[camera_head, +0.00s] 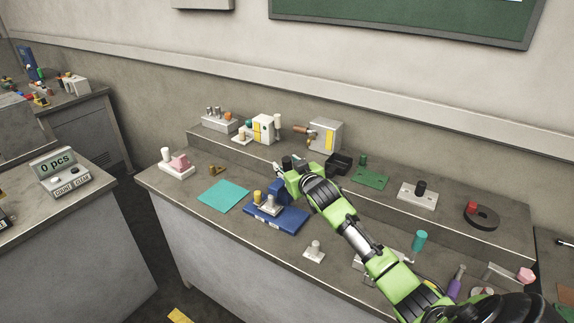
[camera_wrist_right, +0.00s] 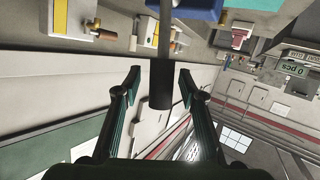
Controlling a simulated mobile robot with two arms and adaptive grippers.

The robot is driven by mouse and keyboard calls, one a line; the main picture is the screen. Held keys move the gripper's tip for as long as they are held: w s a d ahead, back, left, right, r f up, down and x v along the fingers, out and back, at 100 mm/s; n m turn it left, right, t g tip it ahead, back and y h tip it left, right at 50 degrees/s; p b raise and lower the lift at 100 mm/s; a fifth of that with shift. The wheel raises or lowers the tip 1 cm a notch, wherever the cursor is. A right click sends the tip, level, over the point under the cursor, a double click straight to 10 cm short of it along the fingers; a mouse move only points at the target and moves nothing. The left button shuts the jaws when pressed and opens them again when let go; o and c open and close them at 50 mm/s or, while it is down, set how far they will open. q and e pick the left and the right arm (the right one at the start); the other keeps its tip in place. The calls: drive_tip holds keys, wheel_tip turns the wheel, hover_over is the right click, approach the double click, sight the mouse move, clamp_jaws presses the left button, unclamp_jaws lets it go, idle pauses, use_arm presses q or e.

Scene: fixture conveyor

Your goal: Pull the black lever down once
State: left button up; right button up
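The black lever shows in the right wrist view as a black cylindrical handle (camera_wrist_right: 161,86) on a grey rod. It lies between the two fingertips of my right gripper (camera_wrist_right: 159,82), which is open with a visible gap on each side of the handle. In the head view, my right gripper (camera_head: 282,171) is above the back of the blue fixture (camera_head: 291,221). The fixture stands on the bench and carries a blue upright part. My arm and gripper partly hide its upper part and the lever. My left gripper is not in view.
A counter (camera_head: 55,164) reading "0 pcs" stands on the left table. A teal mat (camera_head: 223,196) lies left of the fixture, and a small light-grey part (camera_head: 314,252) stands in front of it. A raised shelf behind holds a black bin (camera_head: 338,163) and several devices.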

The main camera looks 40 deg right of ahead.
drive_tip(key=v, duration=1.2)
idle(0.6)
